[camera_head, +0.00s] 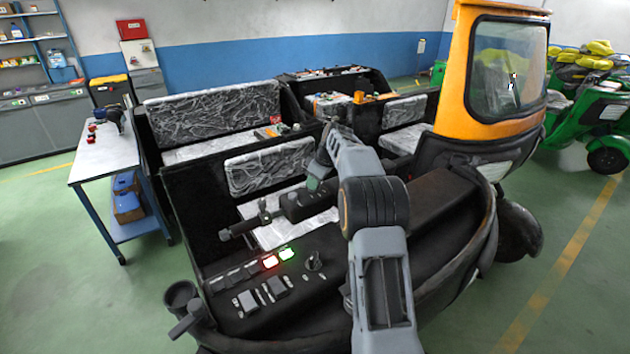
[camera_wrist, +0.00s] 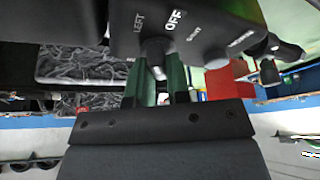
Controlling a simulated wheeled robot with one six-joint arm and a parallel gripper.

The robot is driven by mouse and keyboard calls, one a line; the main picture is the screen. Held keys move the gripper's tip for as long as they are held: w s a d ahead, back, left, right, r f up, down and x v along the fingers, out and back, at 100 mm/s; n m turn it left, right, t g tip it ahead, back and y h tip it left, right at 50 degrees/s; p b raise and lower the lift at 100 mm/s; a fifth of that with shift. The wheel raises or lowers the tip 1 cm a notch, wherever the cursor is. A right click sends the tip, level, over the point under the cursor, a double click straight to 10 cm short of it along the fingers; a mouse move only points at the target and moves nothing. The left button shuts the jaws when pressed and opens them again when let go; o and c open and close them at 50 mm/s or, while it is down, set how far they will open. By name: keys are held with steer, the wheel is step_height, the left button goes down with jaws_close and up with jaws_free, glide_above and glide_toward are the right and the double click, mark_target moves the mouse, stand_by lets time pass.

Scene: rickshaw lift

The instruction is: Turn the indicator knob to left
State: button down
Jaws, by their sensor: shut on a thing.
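The indicator knob (camera_wrist: 154,49) is a grey knob on the black handlebar switch box (camera_wrist: 208,40), in the wrist view. The lettering LEFT, OFF and what looks like RIGHT stands around it; I cannot tell which mark it points at. My gripper (camera_wrist: 158,75) has green fingers, one on each side of the knob, and is shut on it. In the head view, my gripper (camera_head: 320,178) reaches the switch box (camera_head: 299,203) on the handlebar; the knob is hidden there behind my gripper and arm.
The dashboard (camera_head: 262,310) below has switches, a red light (camera_head: 270,262) and a green light (camera_head: 287,253). A black handlebar grip (camera_head: 238,229) extends left from the box. The orange windshield frame (camera_head: 455,75) stands right. A workbench (camera_head: 105,155) stands left.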

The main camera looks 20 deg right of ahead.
steer(key=shift+f+n, duration=0.25)
steer(key=shift+n, duration=0.35)
steer(key=c, duration=1.1)
jaws_free()
steer(key=shift+r, duration=0.1)
steer(key=shift+r, duration=0.15)
steer(key=v, duration=1.3)
steer(key=shift+w+d+r, duration=0.2)
steer(key=shift+d, duration=0.1)
